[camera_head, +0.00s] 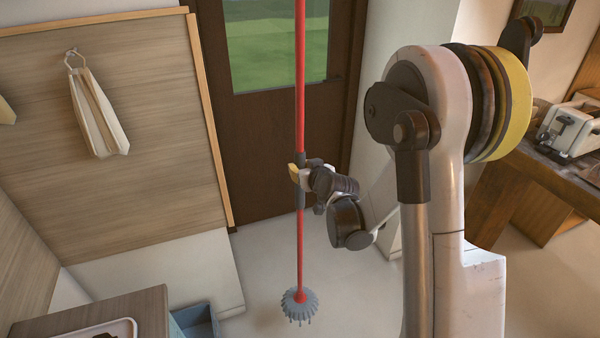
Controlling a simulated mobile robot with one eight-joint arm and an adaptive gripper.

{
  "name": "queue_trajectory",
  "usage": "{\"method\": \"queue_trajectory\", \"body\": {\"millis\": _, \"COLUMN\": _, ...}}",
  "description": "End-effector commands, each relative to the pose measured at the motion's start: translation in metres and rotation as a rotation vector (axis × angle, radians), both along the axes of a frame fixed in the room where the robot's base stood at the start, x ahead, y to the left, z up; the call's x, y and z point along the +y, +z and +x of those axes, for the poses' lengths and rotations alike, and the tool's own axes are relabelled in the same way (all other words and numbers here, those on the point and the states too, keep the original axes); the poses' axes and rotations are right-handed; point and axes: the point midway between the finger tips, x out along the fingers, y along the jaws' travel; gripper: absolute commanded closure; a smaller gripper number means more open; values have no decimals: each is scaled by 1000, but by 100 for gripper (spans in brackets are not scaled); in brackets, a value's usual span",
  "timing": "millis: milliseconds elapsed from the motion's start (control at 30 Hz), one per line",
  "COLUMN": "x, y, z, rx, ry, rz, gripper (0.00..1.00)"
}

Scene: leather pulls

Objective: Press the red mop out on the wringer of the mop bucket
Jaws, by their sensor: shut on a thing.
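The red mop (301,244) stands upright in the middle of the view, with its long red pole running out of the top of the picture. Its grey stringy head (300,303) is at the bottom, over the pale floor; I cannot tell whether it touches the floor. My gripper (299,176) is shut on a dark section of the mop's pole, well above the head. A blue-grey container (197,321), perhaps the mop bucket, shows at the bottom left, cut off by the frame and partly behind a counter. It is left of the mop head and apart from it. No wringer is clearly visible.
A wooden counter (140,304) with a pale tray (113,329) fills the bottom left. A cloth (97,112) hangs on the panelled wall. A dark door (262,125) stands behind the mop. A wooden bench (560,180) with a machine (573,128) is at right. Floor around the mop head is clear.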

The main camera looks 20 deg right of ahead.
Motion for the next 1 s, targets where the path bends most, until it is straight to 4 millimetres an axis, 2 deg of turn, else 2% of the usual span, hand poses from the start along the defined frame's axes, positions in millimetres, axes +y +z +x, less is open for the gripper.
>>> {"method": "queue_trajectory", "body": {"millis": 33, "x": 0, "y": 16, "z": 0, "rx": -1, "ry": 0, "rz": 0, "gripper": 100}}
{"method": "queue_trajectory", "body": {"millis": 200, "x": 0, "y": 33, "z": 0, "rx": -1, "ry": 0, "rz": 0, "gripper": 100}}
{"method": "queue_trajectory", "body": {"millis": 667, "x": 3, "y": 33, "z": 2, "rx": -1, "ry": 5, "rz": 0, "gripper": 100}}
{"method": "queue_trajectory", "body": {"millis": 867, "x": 22, "y": 34, "z": 13, "rx": -1, "ry": 35, "rz": 0, "gripper": 100}}
{"method": "queue_trajectory", "body": {"millis": 1000, "x": 43, "y": 35, "z": 25, "rx": -1, "ry": 68, "rz": 0, "gripper": 100}}
